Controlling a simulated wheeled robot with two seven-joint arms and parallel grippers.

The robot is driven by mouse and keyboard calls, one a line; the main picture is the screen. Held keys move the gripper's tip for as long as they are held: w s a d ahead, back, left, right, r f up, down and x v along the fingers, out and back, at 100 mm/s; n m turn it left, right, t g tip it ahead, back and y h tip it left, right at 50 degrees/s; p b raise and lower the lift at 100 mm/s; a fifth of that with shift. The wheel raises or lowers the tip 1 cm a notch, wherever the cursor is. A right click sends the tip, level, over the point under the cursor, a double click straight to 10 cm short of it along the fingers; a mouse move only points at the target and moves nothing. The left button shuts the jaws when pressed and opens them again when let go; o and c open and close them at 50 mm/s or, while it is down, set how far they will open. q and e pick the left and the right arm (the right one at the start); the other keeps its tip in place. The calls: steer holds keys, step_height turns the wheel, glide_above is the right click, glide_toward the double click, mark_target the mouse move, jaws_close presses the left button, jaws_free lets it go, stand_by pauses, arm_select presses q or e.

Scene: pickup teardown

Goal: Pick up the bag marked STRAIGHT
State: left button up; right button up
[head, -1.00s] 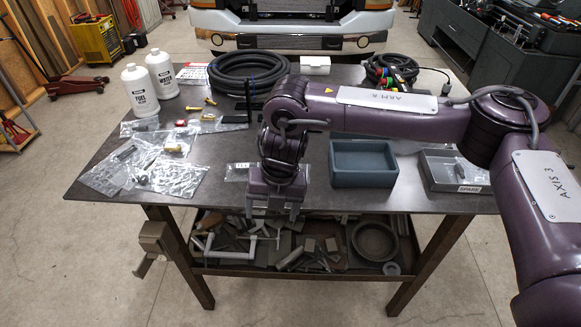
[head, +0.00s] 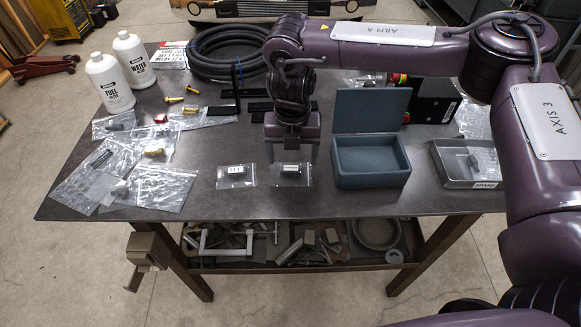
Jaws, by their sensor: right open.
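Two small clear bags lie near the table's front middle. The left one (head: 236,176) has a white label with dark print too small to read surely. The right one (head: 291,175) holds a dark part, and its label is not legible. I cannot tell which is marked STRAIGHT. More clear bags (head: 150,188) with parts lie at the left, their marks unreadable. My right gripper (head: 291,156) points down, open and empty, just behind and above the right small bag. My left gripper is not in view.
A blue-grey box (head: 371,178) with its lid raised stands right of the gripper. A grey tray marked SPARE (head: 474,184) is further right. Two white bottles (head: 110,83), a coiled black hose (head: 228,54) and brass fittings (head: 190,110) are behind left. The table's front edge is close.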

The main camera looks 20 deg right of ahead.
mark_target(291, 169)
steer(key=f, duration=0.1)
steer(key=f+p, duration=0.1)
steer(key=shift+s+a+f, duration=0.2)
steer(key=shift+f, duration=0.1)
steer(key=shift+w+f, duration=0.15)
steer(key=shift+f, duration=0.75)
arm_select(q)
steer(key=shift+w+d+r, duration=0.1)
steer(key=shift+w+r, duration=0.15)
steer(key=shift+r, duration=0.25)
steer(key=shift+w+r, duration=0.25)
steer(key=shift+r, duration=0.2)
arm_select(e)
steer(key=c, duration=1.1)
